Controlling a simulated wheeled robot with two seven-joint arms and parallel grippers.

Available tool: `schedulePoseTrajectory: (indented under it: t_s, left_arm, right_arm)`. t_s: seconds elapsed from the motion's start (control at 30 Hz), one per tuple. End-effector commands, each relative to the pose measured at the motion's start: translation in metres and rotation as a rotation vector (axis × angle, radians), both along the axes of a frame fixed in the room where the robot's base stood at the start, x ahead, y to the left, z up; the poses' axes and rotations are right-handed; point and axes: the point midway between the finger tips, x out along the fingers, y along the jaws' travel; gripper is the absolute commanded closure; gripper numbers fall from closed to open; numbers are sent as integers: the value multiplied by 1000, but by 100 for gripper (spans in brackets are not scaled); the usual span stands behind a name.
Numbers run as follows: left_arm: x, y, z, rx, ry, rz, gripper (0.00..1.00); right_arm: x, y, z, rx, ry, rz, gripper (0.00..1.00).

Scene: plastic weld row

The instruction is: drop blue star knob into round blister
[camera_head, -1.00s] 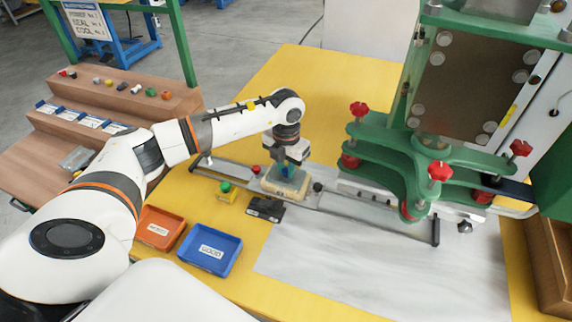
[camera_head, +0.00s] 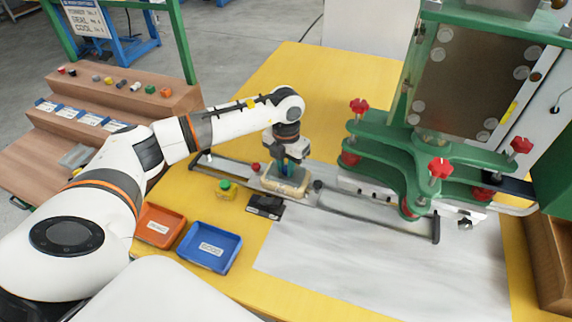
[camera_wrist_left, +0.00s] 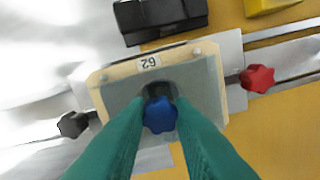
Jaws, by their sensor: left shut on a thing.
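The blue star knob (camera_wrist_left: 160,115) is between the green fingers of my left gripper (camera_wrist_left: 160,122) in the left wrist view. The gripper is shut on it, directly over the tray fixture marked 62 (camera_wrist_left: 204,84). A dark round opening, the blister, shows just behind the knob; the fingers and knob hide part of it. I cannot tell whether the knob is inside it or just above. In the head view my left gripper (camera_head: 288,172) points down onto the pale fixture (camera_head: 287,187) on the metal rail. My right gripper is not in view.
A red knob (camera_wrist_left: 257,78) and a black knob (camera_wrist_left: 73,124) flank the fixture. A black block (camera_head: 265,206) and a yellow box with a green button (camera_head: 226,189) are close by. Orange (camera_head: 160,226) and blue (camera_head: 209,248) trays lie in front. The green press (camera_head: 430,165) stands at right.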

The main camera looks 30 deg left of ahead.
Motion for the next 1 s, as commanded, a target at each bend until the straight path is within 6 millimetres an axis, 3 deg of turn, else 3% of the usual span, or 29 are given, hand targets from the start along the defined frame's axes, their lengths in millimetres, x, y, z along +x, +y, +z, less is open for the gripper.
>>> schedulePoseTrajectory:
  t_s: [1.0]
  left_arm:
    - [0, 0, -7, 0, 0, 0, 99]
  right_arm:
    - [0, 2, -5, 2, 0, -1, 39]
